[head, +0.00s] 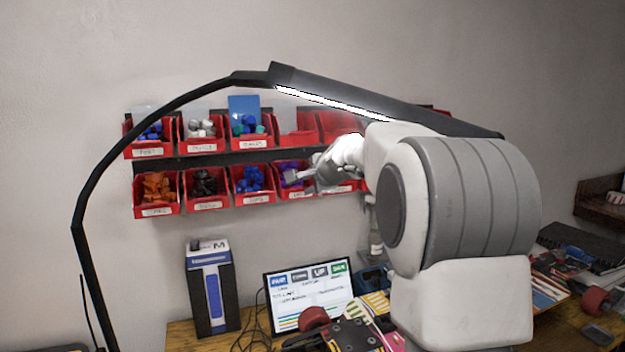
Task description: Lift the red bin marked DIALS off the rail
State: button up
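Red bins hang in two rows on dark rails on the wall, each with a white label. The labels are too small to read surely, so I cannot tell which bin is marked DIALS. In the lower row, a bin with purple pieces (291,167) is partly hidden behind my gripper (292,177). My gripper reaches in front of this bin, its fingers pointing left. Whether it touches the bin, and whether its fingers are apart, is not clear. The upper row's third bin (252,136) holds blue and green pieces. My arm hides the bins at the right.
A black lamp (98,170) arches over the bins, its lit bar (335,103) passing above and close to my arm. Below, a desk (180,336) carries a boxed item (209,290), a screen (309,293) and clutter. The wall left of the bins is bare.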

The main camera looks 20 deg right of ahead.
aim_at(303, 187)
jog(key=shift+p+x, duration=0.4)
jog(key=shift+x, duration=1.8)
jog(key=shift+c, duration=0.3)
grip_shut()
jog(key=shift+r+g+p, duration=0.3)
jog(key=shift+r+p, duration=0.3)
jog(key=shift+p, duration=1.45)
jog(key=shift+r+b, duration=0.4)
jog(key=shift+b, duration=0.25)
